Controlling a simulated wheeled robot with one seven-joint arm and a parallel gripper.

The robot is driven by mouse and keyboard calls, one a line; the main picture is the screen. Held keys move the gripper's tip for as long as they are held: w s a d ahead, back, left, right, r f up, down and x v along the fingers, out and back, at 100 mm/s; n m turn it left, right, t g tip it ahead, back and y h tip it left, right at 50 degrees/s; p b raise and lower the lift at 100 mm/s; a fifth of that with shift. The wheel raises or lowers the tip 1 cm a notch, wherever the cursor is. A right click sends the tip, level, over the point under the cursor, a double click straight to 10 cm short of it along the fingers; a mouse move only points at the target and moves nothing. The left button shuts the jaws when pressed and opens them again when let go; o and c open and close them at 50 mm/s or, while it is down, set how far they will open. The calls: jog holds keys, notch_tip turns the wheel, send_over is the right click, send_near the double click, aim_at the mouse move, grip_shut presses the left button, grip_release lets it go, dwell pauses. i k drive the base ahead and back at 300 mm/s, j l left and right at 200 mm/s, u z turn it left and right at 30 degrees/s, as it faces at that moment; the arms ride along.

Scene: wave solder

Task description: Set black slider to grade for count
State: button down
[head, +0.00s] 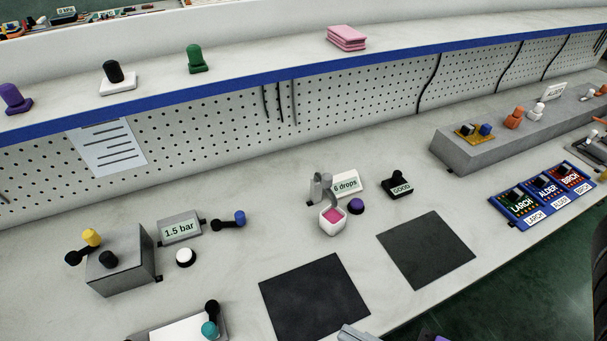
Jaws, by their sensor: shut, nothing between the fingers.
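A small black slider unit (398,190) with an upright black knob stands on the bench right of centre. The label on its front reads GOOD. A white sign (346,185) reading "6 drops" stands to its left, behind a white cup (333,222) with pink contents under a grey spout (322,188). A purple button (356,206) sits between the cup and the slider. My gripper's fingers cannot be made out; only a grey piece, perhaps part of my arm, shows at the bottom edge, well apart from the slider.
Two dark mats (425,250) lie in front. At left are a grey box (122,262) with knobs, a "1.5 bar" display (180,229) and a white button (185,257). At right are a blue tray (545,195) of labelled boards and a long grey block (480,145).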

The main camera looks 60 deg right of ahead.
aim_at(396, 187)
jog(key=z, duration=1.45)
